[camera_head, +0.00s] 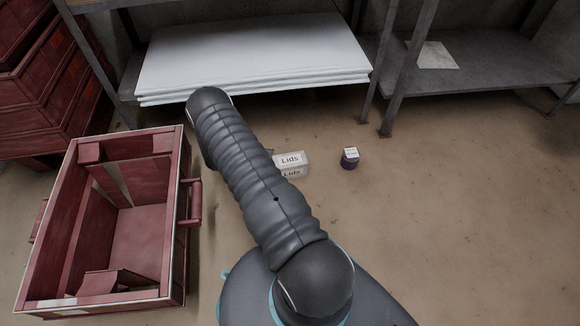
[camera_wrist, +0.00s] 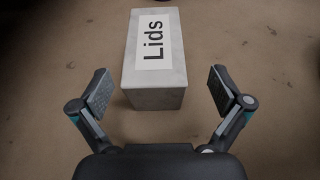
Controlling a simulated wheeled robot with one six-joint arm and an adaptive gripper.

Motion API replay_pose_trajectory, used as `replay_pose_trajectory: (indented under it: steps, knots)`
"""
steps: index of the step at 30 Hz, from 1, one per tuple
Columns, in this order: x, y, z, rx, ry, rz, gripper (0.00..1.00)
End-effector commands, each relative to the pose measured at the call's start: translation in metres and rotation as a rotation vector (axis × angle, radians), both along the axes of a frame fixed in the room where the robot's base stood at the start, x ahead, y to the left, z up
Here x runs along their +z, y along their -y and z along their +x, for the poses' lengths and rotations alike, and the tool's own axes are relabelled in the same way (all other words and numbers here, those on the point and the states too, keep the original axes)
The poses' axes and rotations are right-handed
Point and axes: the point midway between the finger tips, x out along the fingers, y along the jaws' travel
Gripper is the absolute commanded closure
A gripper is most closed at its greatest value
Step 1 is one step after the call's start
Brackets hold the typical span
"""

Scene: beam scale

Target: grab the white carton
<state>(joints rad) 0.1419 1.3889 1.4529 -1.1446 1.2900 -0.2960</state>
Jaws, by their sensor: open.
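The white carton (camera_head: 292,162) is a small box labelled "Lids" and stands on the brown floor, partly hidden behind my arm in the head view. In the wrist view the carton (camera_wrist: 154,62) is upright, just ahead of my gripper (camera_wrist: 160,92) and roughly centred between its fingers. The near end of the carton reaches about level with the fingertips in the picture. The fingers are wide apart, with a gap on both sides of the carton, and neither finger touches it. In the head view my gripper is hidden behind my arm.
A small dark purple jar (camera_head: 349,160) with a white top stands right of the carton. An open red crate (camera_head: 178,240) is at left. White sheets (camera_head: 255,50) lie on a low shelf behind. A grey shelf (camera_head: 480,62) is at back right. Floor at right is clear.

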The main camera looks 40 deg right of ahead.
Motion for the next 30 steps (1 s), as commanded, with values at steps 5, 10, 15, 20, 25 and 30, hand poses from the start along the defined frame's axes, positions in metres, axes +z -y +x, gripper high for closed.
replay_pose_trajectory:
  steps: [5,10,15,20,25,30]
  knots:
    - [-0.003,0.012,-0.004,-0.001,0.001,0.001,0.0]
    - [-0.007,0.034,-0.01,-0.003,0.0,0.0,0.0]
    - [-0.015,0.05,-0.018,-0.002,0.0,0.001,0.0]
    - [-0.015,0.051,-0.019,0.0,0.001,0.002,0.0]
    - [-0.015,0.051,-0.019,-0.001,0.001,0.002,0.22]
    - [-0.015,0.051,-0.019,-0.001,0.001,0.002,0.65]
